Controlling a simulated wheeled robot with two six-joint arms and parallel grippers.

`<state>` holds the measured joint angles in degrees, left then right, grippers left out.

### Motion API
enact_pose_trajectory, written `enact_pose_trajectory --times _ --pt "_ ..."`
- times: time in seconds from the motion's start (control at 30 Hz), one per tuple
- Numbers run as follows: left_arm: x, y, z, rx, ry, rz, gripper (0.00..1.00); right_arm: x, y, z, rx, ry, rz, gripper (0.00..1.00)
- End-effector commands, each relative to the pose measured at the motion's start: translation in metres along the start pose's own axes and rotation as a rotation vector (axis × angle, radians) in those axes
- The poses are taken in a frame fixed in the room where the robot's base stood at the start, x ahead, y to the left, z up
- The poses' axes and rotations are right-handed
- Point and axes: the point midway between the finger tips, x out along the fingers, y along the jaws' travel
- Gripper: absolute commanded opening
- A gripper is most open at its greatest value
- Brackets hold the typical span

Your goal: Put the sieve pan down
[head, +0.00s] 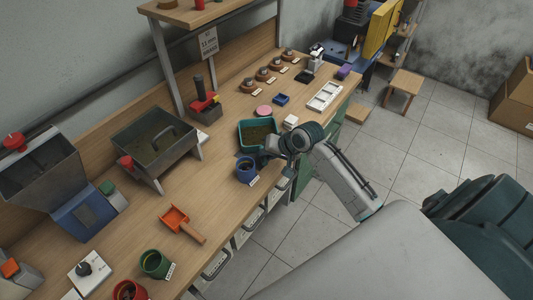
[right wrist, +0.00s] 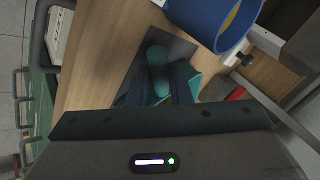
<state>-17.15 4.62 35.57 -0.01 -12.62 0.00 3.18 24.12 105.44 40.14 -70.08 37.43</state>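The sieve pan is a teal, square pan (head: 244,128) with brown grains in it. It is at the middle of the bench in the head view, near the front edge. In the right wrist view its round teal handle (right wrist: 158,62) lies between the two dark fingers of my right gripper (right wrist: 160,88), which look shut on it. In the head view my right gripper (head: 268,158) is at the pan's near side. The pan's body is mostly hidden in the wrist view. I cannot tell whether it touches the bench. My left gripper is not in view.
A blue cup (head: 246,174) stands close beside the gripper; its rim fills the top right of the wrist view (right wrist: 216,42). A grey tray on a stand (head: 150,160) and an orange scoop (head: 176,218) are to the left. Bare wood (head: 205,180) lies between.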

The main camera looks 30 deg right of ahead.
Motion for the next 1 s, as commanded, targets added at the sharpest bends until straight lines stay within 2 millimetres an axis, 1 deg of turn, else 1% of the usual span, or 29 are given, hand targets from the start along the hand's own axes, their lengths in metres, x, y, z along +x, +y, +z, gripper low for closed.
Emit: enact_pose_trajectory --times 0.03,0.1,0.37,0.47,0.57,0.8,1.0 --pt "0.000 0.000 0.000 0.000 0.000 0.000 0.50 0.000 0.000 0.000 0.000 0.000 0.000 0.28" --pt "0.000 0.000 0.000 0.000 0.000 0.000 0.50 0.000 0.000 0.000 0.000 0.000 0.000 0.38" --pt "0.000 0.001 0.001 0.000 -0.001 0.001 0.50 -0.001 0.000 0.000 0.000 0.000 0.000 0.38" --pt "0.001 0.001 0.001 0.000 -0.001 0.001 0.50 -0.005 -0.001 -0.001 0.000 0.000 0.001 0.38" --pt "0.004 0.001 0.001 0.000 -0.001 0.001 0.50 -0.015 0.000 -0.002 -0.003 0.003 0.002 0.38" --pt "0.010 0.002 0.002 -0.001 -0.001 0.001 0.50 -0.058 0.001 -0.001 -0.005 0.002 0.004 0.38" --pt "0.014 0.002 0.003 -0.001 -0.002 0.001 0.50 -0.089 0.000 -0.001 -0.005 0.001 0.004 0.38"
